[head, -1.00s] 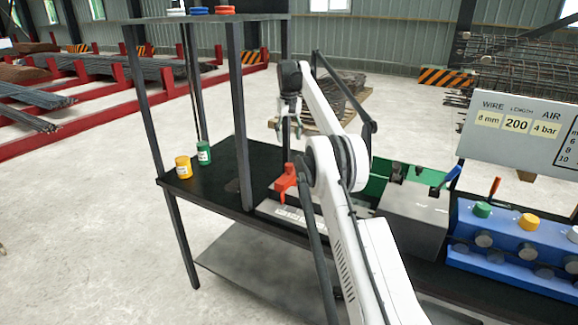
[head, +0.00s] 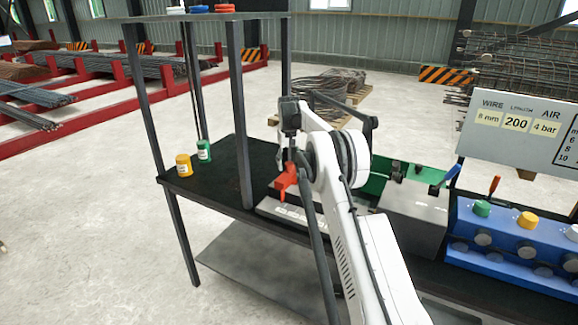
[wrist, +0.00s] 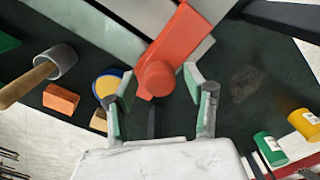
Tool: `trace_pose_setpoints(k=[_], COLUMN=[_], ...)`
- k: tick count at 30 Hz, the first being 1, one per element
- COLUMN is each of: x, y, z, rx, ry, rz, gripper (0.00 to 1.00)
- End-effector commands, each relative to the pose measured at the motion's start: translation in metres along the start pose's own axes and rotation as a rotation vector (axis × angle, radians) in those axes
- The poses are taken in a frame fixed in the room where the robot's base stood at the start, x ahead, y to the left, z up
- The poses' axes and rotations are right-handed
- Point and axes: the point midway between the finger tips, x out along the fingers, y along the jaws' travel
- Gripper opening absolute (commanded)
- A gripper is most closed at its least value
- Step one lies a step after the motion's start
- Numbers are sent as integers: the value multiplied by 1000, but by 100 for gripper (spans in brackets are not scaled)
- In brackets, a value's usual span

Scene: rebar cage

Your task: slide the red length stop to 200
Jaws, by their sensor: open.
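The red length stop (head: 285,184) sits on the pale, marked rail (head: 268,207) on the dark bench. In the wrist view the stop (wrist: 178,45) has a round knob facing me. My gripper (head: 291,160) is just above the stop in the head view, partly hidden by my own arm. In the wrist view my gripper (wrist: 155,78) is open, with a finger to either side of the knob. I cannot tell whether they touch it. The sign (head: 516,123) reads length 200. The scale numbers are too small to read.
A yellow jar (head: 183,165) and a green jar (head: 204,151) stand at the bench's left end. Shelf posts (head: 240,130) rise nearby. A mallet (wrist: 50,68) and an orange block (wrist: 61,98) show in the wrist view. A blue valve block (head: 520,250) stands at right.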

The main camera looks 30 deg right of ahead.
Motion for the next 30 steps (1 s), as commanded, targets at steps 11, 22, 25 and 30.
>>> trace_pose_setpoints(k=[11, 22, 25, 30], x=[9, 9, 9, 9], y=[0, 0, 0, 1], z=[0, 0, 0, 0], rx=[0, 0, 0, 0], ry=[0, 0, 0, 0], rz=[0, 0, 0, 0], gripper=[48, 7, 0, 0])
